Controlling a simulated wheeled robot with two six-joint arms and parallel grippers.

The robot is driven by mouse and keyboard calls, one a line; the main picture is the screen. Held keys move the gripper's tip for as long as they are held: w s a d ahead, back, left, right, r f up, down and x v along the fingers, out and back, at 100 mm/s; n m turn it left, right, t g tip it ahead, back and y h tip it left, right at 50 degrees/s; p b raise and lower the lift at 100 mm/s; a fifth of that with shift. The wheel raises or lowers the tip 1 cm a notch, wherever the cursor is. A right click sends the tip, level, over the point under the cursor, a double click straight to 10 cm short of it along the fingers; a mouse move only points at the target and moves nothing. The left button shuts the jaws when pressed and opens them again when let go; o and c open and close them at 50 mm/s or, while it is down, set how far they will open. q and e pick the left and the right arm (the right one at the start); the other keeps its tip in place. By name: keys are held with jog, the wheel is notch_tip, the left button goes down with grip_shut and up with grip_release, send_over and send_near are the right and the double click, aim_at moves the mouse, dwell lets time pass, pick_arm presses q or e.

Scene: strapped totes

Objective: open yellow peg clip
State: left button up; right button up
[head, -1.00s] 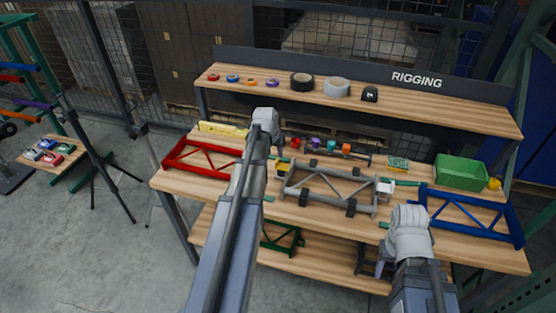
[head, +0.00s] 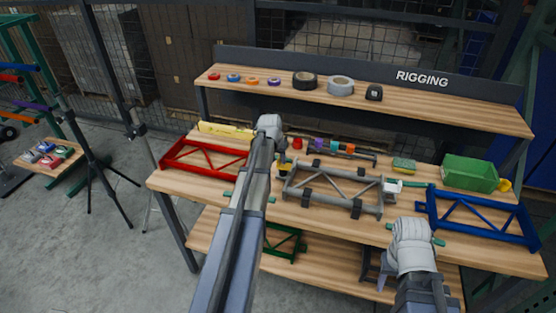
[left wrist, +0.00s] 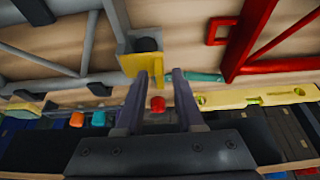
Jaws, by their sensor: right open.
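A grey tubular frame (head: 335,204) lies mid-bench, with a yellow clip (head: 283,169) at its left end and a white clip (head: 392,186) at its right end. In the left wrist view the yellow clip (left wrist: 130,65) is a flat plate by a grey socket with a dark round centre. My left gripper (head: 281,152) is over that end; the wrist view shows its two fingers (left wrist: 163,80) apart, the left fingertip close to the plate's edge. I cannot tell if they touch. My right gripper (head: 412,240) is at the bench's front edge, fingers mostly hidden.
A red frame (head: 205,152) lies left and a blue frame (head: 480,222) right. A yellow level (head: 225,130), coloured pieces and a green bin (head: 470,173) stand behind. A raised shelf (head: 440,108) holds tape rolls. A green frame is on the lower shelf.

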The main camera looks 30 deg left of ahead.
pick_arm(q)
grip_shut()
jog(key=shift+d+r, duration=0.1)
dwell(0.4)
